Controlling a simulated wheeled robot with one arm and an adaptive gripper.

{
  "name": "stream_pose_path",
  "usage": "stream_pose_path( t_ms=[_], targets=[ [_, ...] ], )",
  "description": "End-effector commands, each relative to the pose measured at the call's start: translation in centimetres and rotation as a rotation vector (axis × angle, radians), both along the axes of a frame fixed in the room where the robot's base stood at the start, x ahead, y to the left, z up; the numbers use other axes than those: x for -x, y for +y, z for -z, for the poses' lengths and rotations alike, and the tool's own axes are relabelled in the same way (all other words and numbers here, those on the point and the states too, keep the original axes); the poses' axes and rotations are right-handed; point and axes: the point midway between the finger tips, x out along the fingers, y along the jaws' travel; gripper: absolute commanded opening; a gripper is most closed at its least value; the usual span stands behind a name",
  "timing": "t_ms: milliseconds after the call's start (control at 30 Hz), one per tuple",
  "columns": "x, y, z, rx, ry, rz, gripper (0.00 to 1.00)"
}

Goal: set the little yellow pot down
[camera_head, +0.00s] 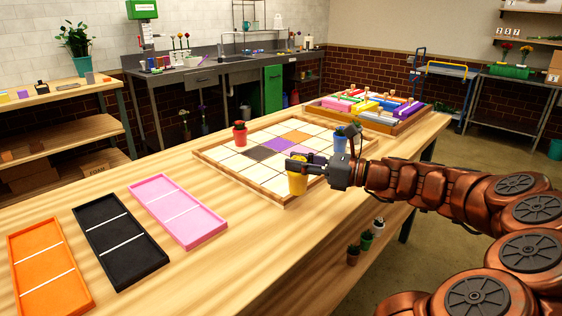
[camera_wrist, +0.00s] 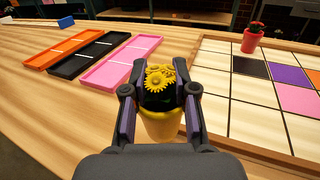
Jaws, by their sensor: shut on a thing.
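The little yellow pot (camera_head: 297,183) is in my gripper (camera_head: 300,165), near the front edge of the tiled board (camera_head: 190,153). In the wrist view the yellow pot (camera_wrist: 162,126) holds yellow flowers (camera_wrist: 160,76) and sits between the two fingers of my gripper (camera_wrist: 160,92), which are shut on it. The pot looks upright, over or just beside the board's near frame. I cannot tell whether its base touches anything. In the head view my gripper covers its top.
A red pot (camera_head: 240,137) and a blue pot (camera_head: 341,143) stand on the board. Orange (camera_head: 45,261), black (camera_head: 118,238) and pink (camera_head: 178,211) trays lie to the left on the wooden table. A wooden box of coloured blocks (camera_head: 400,128) is behind. Bare tabletop lies between pink tray and board.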

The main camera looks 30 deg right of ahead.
Motion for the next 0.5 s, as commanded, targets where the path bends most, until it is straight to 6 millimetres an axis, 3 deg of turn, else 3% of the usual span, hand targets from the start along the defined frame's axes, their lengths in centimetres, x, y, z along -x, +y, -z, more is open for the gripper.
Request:
stream_pose_path(
  t_ms=[500],
  targets=[
    [-8.1, -1.7, 0.8, 0.001, 0.001, -0.004, 0.00]
  ],
)
